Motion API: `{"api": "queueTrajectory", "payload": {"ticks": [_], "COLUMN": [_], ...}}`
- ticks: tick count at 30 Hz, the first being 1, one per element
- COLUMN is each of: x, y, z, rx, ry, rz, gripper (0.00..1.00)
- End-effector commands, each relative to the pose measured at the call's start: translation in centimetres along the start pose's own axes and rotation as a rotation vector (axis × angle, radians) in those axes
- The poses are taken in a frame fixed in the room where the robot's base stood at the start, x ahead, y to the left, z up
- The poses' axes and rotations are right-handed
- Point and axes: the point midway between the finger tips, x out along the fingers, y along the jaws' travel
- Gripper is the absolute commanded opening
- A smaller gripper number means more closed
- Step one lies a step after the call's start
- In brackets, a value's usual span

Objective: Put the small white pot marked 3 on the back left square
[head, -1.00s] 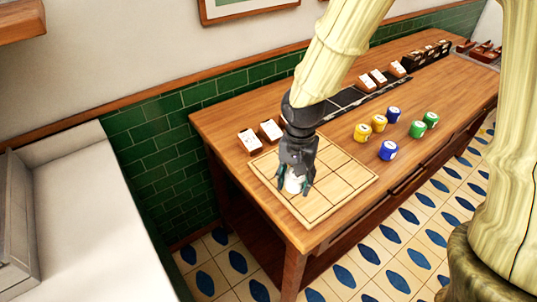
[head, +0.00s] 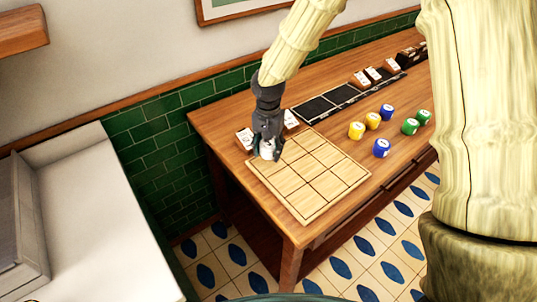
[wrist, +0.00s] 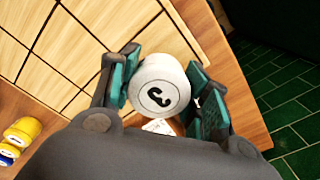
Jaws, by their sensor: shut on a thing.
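The small white pot marked 3 (wrist: 160,88) sits between the two fingers of my gripper (wrist: 163,85) in the wrist view, with its numbered top facing the camera. In the head view the gripper (head: 266,152) is shut on the pot (head: 267,151), which is partly hidden by the fingers. They are at the back left corner of the light wooden board (head: 310,205), which is ruled into squares. Whether the pot touches the board or hangs just above it, I cannot tell.
Blue (head: 381,147), yellow (head: 356,130) and green (head: 409,126) pots stand right of the board. White-topped blocks (head: 245,138) stand behind it, close to my gripper. A dark strip (head: 335,100) lies along the back. The board's squares in view look empty.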

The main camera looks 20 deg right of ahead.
Motion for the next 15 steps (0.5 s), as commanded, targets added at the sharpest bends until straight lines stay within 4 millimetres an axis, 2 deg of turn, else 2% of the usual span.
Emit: {"api": "queueTrajectory", "payload": {"ticks": [7, 15], "x": [2.6, 3.3], "y": [0.2, 0.2], "z": [0.2, 0.2], "rx": [-0.002, -0.001], "ry": [-0.003, -0.002], "rz": [0.003, 0.002], "gripper": [0.2, 0.2]}}
